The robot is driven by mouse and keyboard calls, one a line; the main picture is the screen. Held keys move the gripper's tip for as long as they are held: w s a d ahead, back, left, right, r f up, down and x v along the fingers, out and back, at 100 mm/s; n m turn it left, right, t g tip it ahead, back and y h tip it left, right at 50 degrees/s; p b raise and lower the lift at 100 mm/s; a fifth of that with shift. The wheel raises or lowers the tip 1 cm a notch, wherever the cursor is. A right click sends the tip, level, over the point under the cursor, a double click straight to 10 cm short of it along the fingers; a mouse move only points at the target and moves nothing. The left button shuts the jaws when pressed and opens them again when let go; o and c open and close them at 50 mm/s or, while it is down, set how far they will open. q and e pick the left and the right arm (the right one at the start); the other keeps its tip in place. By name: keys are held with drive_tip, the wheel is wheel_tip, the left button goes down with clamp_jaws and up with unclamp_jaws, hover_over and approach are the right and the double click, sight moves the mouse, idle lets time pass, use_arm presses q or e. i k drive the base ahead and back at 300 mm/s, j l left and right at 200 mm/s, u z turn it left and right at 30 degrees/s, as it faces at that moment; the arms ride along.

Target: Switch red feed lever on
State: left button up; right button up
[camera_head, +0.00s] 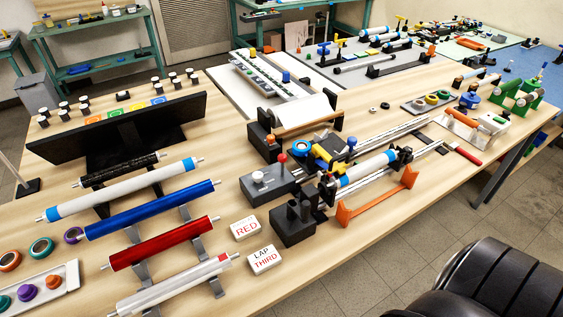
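A lever with a round red knob (282,158) stands up from a grey control box (268,182) near the middle of the table. Its stem is short and looks close to upright; I cannot tell from this view whether it is on or off. A pale, smaller knob sits on the same box to its left. The box joins a winding machine with a blue-and-white roller (368,168) and metal rails. Neither of my grippers is in view.
Small blocks labelled RED (246,228) and LAP THIRD (265,259) lie in front of the box. Beside it are a black block (293,226) and an orange bracket (376,197). Several rollers rest on a rack at left. A black padded shape (490,282) fills the lower right.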

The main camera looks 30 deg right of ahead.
sight(282, 157)
drive_tip(key=k+l, duration=0.1)
drive_tip(key=l, duration=0.75)
drive_tip(key=k+l+z, duration=0.1)
drive_tip(key=l, duration=0.35)
